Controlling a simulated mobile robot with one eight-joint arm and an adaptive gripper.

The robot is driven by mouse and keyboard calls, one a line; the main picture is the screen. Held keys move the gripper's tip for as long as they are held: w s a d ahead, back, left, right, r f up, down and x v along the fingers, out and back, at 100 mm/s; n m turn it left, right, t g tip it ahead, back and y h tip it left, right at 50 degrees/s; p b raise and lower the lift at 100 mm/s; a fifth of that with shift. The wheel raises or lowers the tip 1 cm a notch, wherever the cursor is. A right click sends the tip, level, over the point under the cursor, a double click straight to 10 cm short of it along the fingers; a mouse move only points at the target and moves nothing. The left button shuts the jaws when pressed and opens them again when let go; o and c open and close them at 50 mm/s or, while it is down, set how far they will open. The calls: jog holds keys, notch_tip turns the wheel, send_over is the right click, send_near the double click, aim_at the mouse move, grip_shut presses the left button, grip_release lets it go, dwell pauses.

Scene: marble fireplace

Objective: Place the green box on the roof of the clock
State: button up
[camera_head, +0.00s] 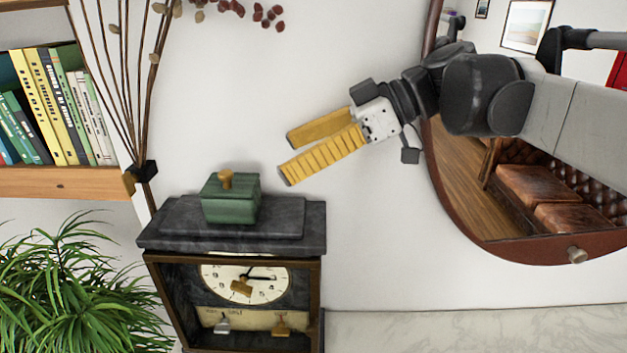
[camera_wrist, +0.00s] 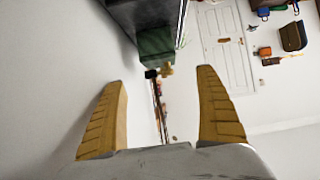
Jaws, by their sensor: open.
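The green box (camera_head: 231,204) has a lid with a tan knob. It rests upright on the dark stone roof (camera_head: 283,224) of the clock (camera_head: 245,284), left of the roof's middle. In the wrist view the green box (camera_wrist: 156,45) shows at the top centre, beside the dark clock roof (camera_wrist: 140,12). My gripper (camera_head: 287,157) is open and empty, with yellow fingers. In the head view it is above and to the right of the box, apart from it. In the wrist view the two fingers (camera_wrist: 165,92) are spread wide with nothing between them.
A shelf of books (camera_head: 55,110) is at the left, above a green plant (camera_head: 65,285). A round wood-framed mirror (camera_head: 470,215) hangs behind my arm. The marble mantel (camera_head: 470,328) right of the clock is clear.

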jog(key=s+d+f+m+t+h, duration=0.3)
jog(key=s+d+f+m+h, duration=0.3)
jog(key=f, duration=0.6)
jog(key=s+d+f+m+t+h, duration=0.3)
jog(key=s+d+f+m+h, duration=0.3)
jog(key=d+f+m, duration=0.5)
jog(key=shift+d+f, duration=0.75)
jog(key=shift+d, duration=0.5)
jog(key=shift+w, duration=0.1)
